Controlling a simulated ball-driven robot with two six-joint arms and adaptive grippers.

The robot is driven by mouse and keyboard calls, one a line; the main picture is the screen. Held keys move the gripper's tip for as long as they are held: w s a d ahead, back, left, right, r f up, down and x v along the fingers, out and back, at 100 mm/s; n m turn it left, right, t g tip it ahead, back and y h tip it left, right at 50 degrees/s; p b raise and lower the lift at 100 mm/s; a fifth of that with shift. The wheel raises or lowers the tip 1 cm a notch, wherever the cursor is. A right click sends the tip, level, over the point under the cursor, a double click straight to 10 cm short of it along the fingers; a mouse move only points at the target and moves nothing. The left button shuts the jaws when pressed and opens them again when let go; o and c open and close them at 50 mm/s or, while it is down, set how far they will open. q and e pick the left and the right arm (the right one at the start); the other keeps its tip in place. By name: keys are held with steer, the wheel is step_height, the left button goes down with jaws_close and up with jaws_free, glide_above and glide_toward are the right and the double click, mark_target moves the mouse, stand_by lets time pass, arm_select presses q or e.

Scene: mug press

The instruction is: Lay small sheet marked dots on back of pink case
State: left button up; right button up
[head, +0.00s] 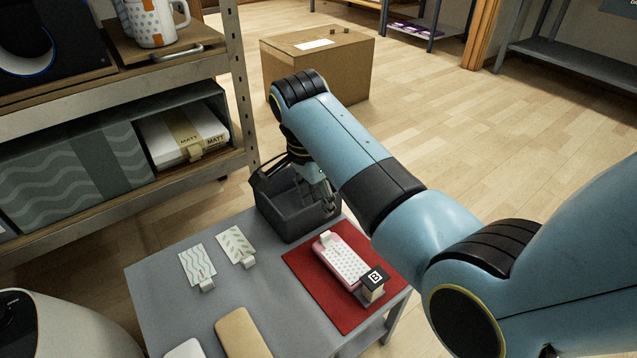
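The pink case (363,286) lies on a red mat (308,274) at the right of the grey table. A small white sheet with a dotted pattern (346,262) lies on its back, with a white tab at the far end. My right gripper (325,196) is over or inside the dark grey bin (286,215) behind the mat, apart from the case. Its fingers are small and dark, so I cannot tell whether they are open or shut. My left gripper is not in view.
A wavy-lined sheet (197,265) and a leaf-patterned sheet (236,246) lie left on the table (160,298). A block marked B (374,282) stands at the case's near end. A tan case (243,333) and a white one (184,349) lie in front. A shelf (120,222) stands left.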

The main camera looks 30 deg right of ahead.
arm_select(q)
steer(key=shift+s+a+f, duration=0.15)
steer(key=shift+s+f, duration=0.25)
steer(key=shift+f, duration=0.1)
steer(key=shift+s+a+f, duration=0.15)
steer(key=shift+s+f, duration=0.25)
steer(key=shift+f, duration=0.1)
